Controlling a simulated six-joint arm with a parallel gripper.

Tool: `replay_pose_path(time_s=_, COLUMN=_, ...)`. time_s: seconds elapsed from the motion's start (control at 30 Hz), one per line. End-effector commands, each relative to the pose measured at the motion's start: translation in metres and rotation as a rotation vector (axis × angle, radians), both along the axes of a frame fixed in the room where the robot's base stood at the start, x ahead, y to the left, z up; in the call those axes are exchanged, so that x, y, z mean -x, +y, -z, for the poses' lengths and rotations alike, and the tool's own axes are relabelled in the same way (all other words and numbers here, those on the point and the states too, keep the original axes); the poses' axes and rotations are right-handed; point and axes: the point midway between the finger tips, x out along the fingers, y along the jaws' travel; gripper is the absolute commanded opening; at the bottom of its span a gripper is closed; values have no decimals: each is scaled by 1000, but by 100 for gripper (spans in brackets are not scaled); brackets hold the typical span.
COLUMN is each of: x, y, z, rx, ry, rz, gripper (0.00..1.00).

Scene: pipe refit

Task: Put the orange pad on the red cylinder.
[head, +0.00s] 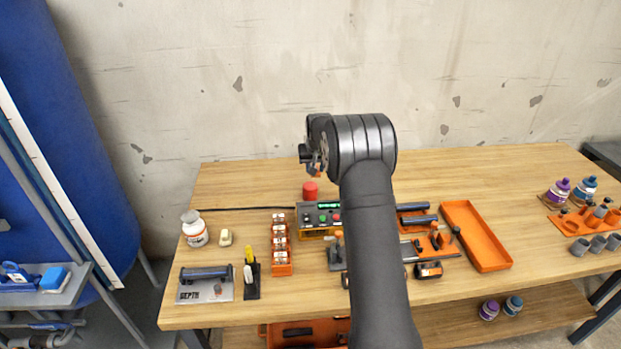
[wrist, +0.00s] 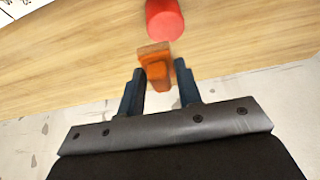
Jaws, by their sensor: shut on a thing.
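My gripper (wrist: 160,88) is shut on the orange pad (wrist: 154,52), which shows between and just beyond the two dark fingers in the wrist view. The red cylinder (wrist: 165,20) stands just past the pad, close to it in the wrist view; whether they touch I cannot tell. In the head view the red cylinder (head: 310,191) stands upright on the table behind the control box. My gripper (head: 314,168) is above it there, with a small bit of orange showing at its fingers. My arm hides part of the table.
The control box (head: 319,218) with a green display stands in front of the red cylinder. An orange rack (head: 281,262) of small jars and a white bottle (head: 195,230) are to the left. An orange tray (head: 476,236) lies to the right. The table's back left is clear.

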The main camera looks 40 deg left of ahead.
Motion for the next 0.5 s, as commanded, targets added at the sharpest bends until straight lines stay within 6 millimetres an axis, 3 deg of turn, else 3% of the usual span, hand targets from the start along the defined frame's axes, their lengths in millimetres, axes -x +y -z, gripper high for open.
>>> replay_pose_path(time_s=0.17, x=4, y=16, z=10, rx=0, ry=0, rz=1, gripper=10)
replay_pose_path(time_s=0.5, x=4, y=17, z=48, rx=0, ry=-2, rz=2, gripper=10)
